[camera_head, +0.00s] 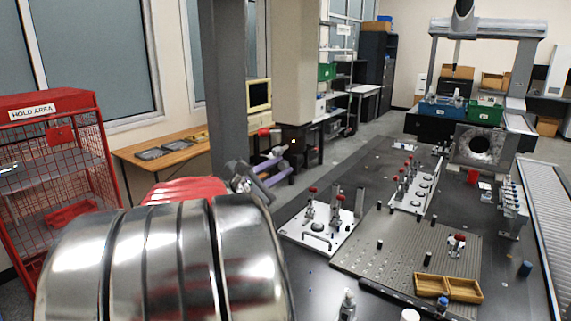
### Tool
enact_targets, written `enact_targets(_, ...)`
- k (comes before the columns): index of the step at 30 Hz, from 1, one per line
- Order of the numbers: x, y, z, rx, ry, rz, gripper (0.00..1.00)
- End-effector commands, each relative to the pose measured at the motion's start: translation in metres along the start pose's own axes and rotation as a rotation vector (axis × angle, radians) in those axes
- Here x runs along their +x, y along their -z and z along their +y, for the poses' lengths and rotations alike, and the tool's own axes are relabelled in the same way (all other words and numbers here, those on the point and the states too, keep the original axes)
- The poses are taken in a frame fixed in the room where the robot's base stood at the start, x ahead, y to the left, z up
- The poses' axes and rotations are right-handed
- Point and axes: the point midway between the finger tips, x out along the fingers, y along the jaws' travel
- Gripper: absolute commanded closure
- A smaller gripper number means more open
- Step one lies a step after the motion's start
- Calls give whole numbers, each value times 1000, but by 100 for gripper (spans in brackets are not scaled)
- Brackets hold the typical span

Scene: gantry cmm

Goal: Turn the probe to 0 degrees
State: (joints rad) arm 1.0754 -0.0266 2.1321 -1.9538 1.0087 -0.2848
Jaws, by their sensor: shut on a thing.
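The gantry measuring machine (489,29) stands at the back right. My gripper (264,165) is left of centre, beyond my arm's metal links, and well apart from the probe. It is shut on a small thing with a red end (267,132). The jaws partly hide this thing, and I cannot tell what it is.
A dark table (375,160) bears a fixture plate with red-knobbed clamps (318,236), a perforated plate (385,262) and a wooden tray (448,288). A red mesh cage (50,160) stands left, a grey column (228,90) behind my gripper, and a roller conveyor (550,215) right.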

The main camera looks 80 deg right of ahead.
Motion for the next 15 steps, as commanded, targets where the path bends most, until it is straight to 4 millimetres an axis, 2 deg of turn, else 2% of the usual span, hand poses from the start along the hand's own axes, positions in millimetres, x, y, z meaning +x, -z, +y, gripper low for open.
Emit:
enact_targets(9, 0, 0, -1, -243, 2, 1, 93)
enact_targets(15, 0, 0, -1, -339, 2, 1, 93)
